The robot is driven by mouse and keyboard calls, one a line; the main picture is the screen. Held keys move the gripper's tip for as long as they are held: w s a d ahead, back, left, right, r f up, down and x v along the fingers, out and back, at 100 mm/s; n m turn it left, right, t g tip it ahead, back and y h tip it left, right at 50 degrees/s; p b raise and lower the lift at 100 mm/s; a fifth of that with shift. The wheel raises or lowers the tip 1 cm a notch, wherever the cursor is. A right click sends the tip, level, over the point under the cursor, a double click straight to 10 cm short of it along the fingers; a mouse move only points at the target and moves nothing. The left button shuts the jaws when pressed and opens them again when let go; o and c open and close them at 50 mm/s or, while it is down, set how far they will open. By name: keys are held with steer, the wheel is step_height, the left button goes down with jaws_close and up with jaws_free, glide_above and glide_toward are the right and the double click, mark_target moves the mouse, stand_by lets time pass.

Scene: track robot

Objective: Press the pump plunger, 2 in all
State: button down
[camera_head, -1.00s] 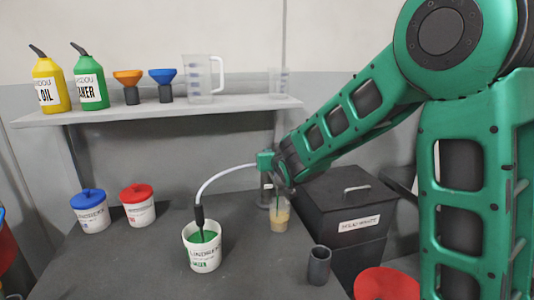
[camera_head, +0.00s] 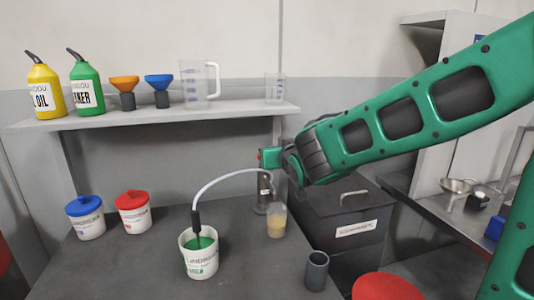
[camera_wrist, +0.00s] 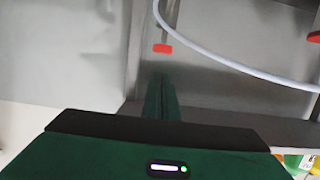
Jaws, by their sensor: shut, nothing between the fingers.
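The pump (camera_head: 264,192) is a dark upright body with a pale label at the back of the bench. A small red piece, seemingly its plunger top, shows in the wrist view (camera_wrist: 163,48) and at the left edge of my gripper in the head view (camera_head: 259,155). My gripper (camera_head: 270,157) is above the pump. In the wrist view its green fingers (camera_wrist: 160,88) are together and empty, pointing toward the red piece with a gap in the picture. Whether they touch it is unclear. A white hose (camera_head: 225,177) arches to an open pot of green liquid (camera_head: 199,252).
A clear cup with tan liquid (camera_head: 277,222) stands by the pump. A black bin (camera_head: 345,215) is to its right, a dark cylinder (camera_head: 317,270) in front. Blue-lidded (camera_head: 86,217) and red-lidded (camera_head: 133,214) tubs stand left. A shelf (camera_head: 150,116) holds bottles, funnels and jugs above.

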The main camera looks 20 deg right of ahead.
steer(key=shift+v, duration=0.85)
stand_by(2.2)
steer(key=s+d+f+m+g+h, duration=0.2)
steer(key=s+d+f+g, duration=0.3)
steer(key=s+d, duration=0.4)
steer(key=s+d+f+m+g+h, duration=0.1)
steer(key=s+d+f+m+g, duration=0.15)
steer(key=s+d+f, duration=0.65)
steer(key=s+f+m+g+y, duration=0.2)
steer(key=s+g, duration=0.5)
steer(key=s, duration=1.4)
steer(key=shift+s+d+f+g+y, duration=0.2)
steer(key=shift+s+d+g+y, duration=0.2)
steer(key=shift+y, duration=0.2)
